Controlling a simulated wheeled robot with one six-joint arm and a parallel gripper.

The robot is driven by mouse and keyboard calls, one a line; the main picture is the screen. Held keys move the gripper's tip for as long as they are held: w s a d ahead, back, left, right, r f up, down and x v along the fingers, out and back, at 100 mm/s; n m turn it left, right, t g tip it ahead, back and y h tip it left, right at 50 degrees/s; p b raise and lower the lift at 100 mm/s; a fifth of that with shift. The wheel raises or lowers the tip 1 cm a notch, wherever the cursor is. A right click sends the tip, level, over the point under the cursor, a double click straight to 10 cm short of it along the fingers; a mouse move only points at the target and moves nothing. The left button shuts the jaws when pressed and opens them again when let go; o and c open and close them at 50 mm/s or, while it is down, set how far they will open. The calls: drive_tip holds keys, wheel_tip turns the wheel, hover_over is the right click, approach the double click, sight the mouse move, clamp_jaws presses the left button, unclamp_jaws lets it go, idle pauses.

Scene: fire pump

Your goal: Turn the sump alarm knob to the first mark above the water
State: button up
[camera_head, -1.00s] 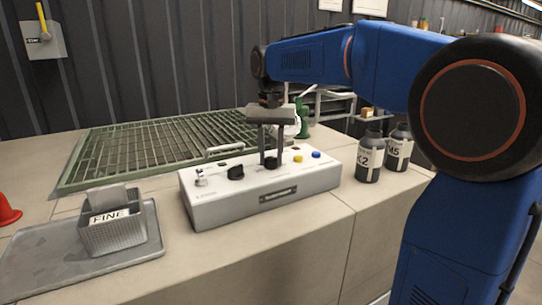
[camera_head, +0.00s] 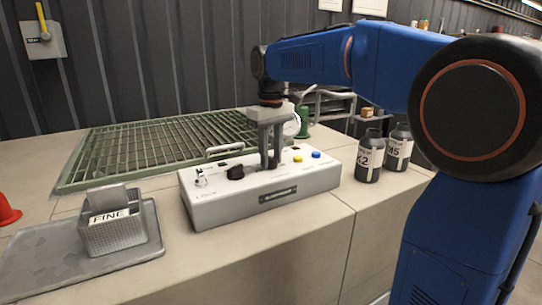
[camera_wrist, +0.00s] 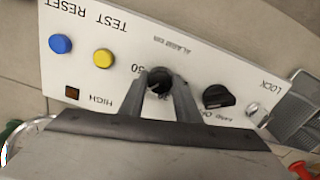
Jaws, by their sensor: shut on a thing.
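A white control box (camera_head: 225,205) stands on the bench. Its black alarm knob (camera_wrist: 158,78) sits between my fingers in the wrist view, beside the printed numbers 50 and 30. My gripper (camera_head: 270,165) points down from above and is shut on this knob. In the head view the fingers hide the knob. A second black knob (camera_head: 235,172) is to the left, and shows right of my fingers in the wrist view (camera_wrist: 218,97). A green grating (camera_head: 150,150) lies behind the box. I cannot make out a water level.
The box also bears a yellow button (camera_head: 298,159), a blue button (camera_head: 316,155) and a dark red HIGH lamp (camera_wrist: 72,93). Two dark bottles (camera_head: 369,160) stand right of it. A basket marked FINE (camera_head: 112,232) on a grey tray (camera_head: 40,262) is at left.

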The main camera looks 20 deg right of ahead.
sight(271, 158)
drive_tip(key=shift+n, duration=1.1)
drive_tip(key=o, duration=1)
drive_tip(key=shift+o, duration=0.2)
wheel_tip(271, 158, up, 17)
drive_tip(key=shift+r, duration=0.2)
drive_tip(key=s+d+f+m+t, duration=0.2)
drive_tip(key=s+d+f+m, duration=0.1)
drive_tip(key=s+f, duration=1.2)
drive_tip(key=s+d+f+m+t, duration=0.2)
drive_tip(key=s+d+f+m, duration=0.1)
drive_tip(key=s+f, duration=1.2)
wheel_tip(271, 158, down, 4)
drive_tip(key=shift+d+m+t, duration=0.4)
drive_tip(key=shift+d, duration=0.1)
